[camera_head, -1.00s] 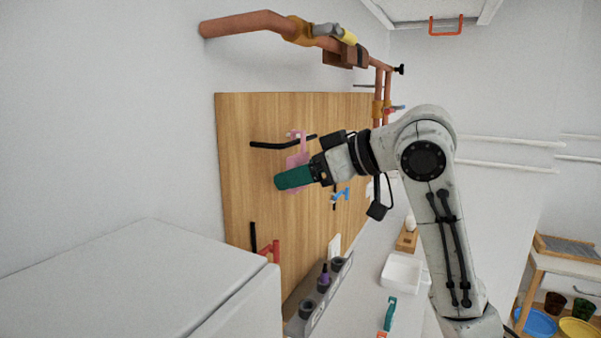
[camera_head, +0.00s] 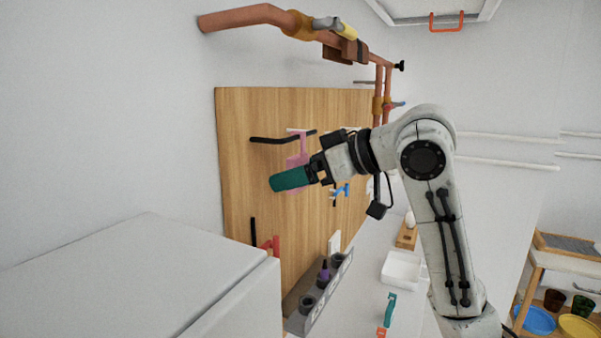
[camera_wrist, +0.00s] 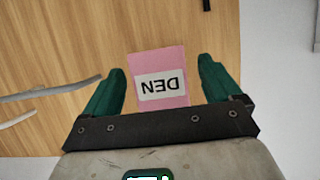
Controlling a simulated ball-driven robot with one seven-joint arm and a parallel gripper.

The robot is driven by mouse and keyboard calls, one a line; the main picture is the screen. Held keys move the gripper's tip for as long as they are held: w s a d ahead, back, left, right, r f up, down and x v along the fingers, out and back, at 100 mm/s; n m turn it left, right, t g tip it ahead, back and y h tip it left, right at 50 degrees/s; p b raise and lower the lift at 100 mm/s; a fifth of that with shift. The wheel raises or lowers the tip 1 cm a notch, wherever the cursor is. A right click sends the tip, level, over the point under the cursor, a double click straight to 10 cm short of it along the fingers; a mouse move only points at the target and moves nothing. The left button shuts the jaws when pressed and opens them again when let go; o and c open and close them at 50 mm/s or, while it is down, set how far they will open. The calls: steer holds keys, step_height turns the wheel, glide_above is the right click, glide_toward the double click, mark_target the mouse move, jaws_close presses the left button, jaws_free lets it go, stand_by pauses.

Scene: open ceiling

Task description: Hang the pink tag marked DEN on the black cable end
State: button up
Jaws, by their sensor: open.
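The pink tag (camera_head: 299,151) is upright in front of the wooden board in the head view. Its top overlaps the black cable end (camera_head: 268,141), but I cannot tell whether it hangs on it. In the wrist view the tag (camera_wrist: 160,65) shows its DEN label upside down between my teal fingers. My gripper (camera_wrist: 160,88) is open, with a visible gap on both sides of the tag. In the head view my gripper (camera_head: 291,179) covers the tag's lower part.
A red piece (camera_head: 270,244) and a black cable (camera_head: 253,232) are low on the wooden board (camera_head: 236,185). A blue piece (camera_head: 341,190) is right of my gripper. A grey rack (camera_head: 318,297) stands below. A white box (camera_head: 150,270) fills the lower left.

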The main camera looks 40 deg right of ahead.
steer(key=b+v, duration=0.2)
steer(key=v, duration=0.8)
steer(key=shift+s+b, duration=0.3)
steer(key=shift+s, duration=0.05)
steer(key=shift+d+r, duration=0.1)
steer(key=shift+d, duration=0.1)
